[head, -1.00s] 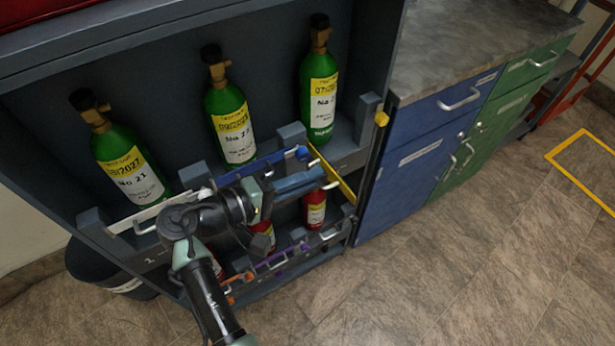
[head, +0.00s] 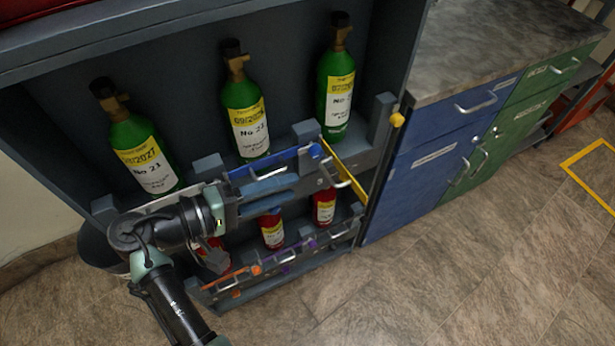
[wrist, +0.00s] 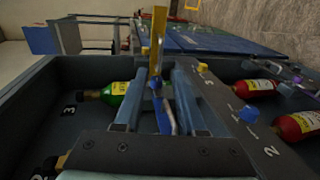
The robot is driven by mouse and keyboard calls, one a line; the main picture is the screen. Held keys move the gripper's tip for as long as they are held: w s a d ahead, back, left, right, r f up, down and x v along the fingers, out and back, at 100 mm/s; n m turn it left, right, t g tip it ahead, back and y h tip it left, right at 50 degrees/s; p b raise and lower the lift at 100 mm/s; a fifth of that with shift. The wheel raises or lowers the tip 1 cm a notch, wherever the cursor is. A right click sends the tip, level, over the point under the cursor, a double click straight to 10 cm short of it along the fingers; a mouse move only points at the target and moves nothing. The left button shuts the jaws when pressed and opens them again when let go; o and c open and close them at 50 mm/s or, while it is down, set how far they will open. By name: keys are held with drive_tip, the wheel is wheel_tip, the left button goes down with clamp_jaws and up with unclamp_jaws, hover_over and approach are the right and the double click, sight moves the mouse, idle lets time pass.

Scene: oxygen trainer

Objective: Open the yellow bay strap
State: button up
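The yellow strap (head: 350,178) is a flat yellow bar with a pale metal handle. In the head view it slants outward from the rack front, its free end apart from the yellow knob (head: 397,120) on the right post. Whether a finger touches the handle I cannot tell.
Green bottles (head: 335,95) stand in the upper bays, red ones (head: 272,230) below. The lower shelf has orange and purple straps (head: 290,258). A blue cabinet (head: 425,170) adjoins the rack on the right. The floor (head: 450,270) in front is clear.

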drive_tip(key=v, duration=0.5)
idle(0.5)
